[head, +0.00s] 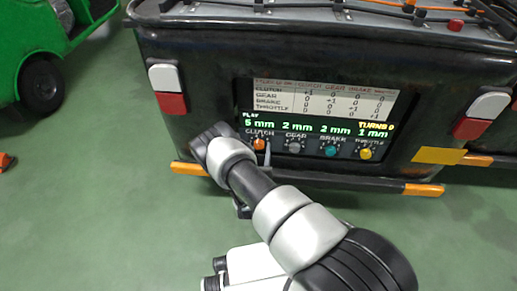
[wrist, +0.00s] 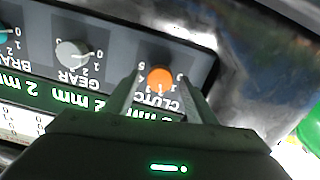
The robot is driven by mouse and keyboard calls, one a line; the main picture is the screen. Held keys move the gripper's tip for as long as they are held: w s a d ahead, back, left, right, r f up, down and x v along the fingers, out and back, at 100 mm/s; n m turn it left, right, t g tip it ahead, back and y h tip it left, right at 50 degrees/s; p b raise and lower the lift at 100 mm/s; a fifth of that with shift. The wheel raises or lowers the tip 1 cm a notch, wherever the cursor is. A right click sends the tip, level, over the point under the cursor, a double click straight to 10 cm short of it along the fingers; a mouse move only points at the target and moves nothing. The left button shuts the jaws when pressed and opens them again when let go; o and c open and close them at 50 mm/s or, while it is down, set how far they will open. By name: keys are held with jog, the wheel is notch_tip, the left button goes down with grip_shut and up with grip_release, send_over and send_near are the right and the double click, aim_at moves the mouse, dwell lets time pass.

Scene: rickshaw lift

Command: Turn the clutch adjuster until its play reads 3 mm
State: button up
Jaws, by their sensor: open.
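The clutch adjuster is an orange knob (head: 259,143) at the left end of the panel's knob row. It also shows in the wrist view (wrist: 159,78), between the two fingers of my gripper (wrist: 160,88). The fingers are open, one on each side of the knob; I cannot tell if they touch it. The green display (head: 318,127) reads 5 mm over CLUTCH, 2 mm over GEAR, 2 mm over BRAKE and 1 mm over THROTTLE. It also shows TURNS 0. In the head view my arm hides most of the gripper.
Right of the clutch knob are the grey gear knob (head: 294,146), the teal brake knob (head: 330,149) and the yellow throttle knob (head: 365,153). A white table (head: 323,97) of numbers is above. An orange-ended bumper bar (head: 330,182) runs below. A green vehicle (head: 45,45) stands at the left.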

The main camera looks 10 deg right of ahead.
jog(key=shift+c, duration=0.4)
jog(key=c, duration=1)
jog(key=shift+o, duration=0.2)
jog(key=shift+n, duration=0.3)
jog(key=n, duration=0.2)
jog(key=shift+a+n, duration=0.1)
jog(key=shift+n, duration=0.3)
jog(key=n, duration=0.8)
jog(key=shift+n, duration=2.2)
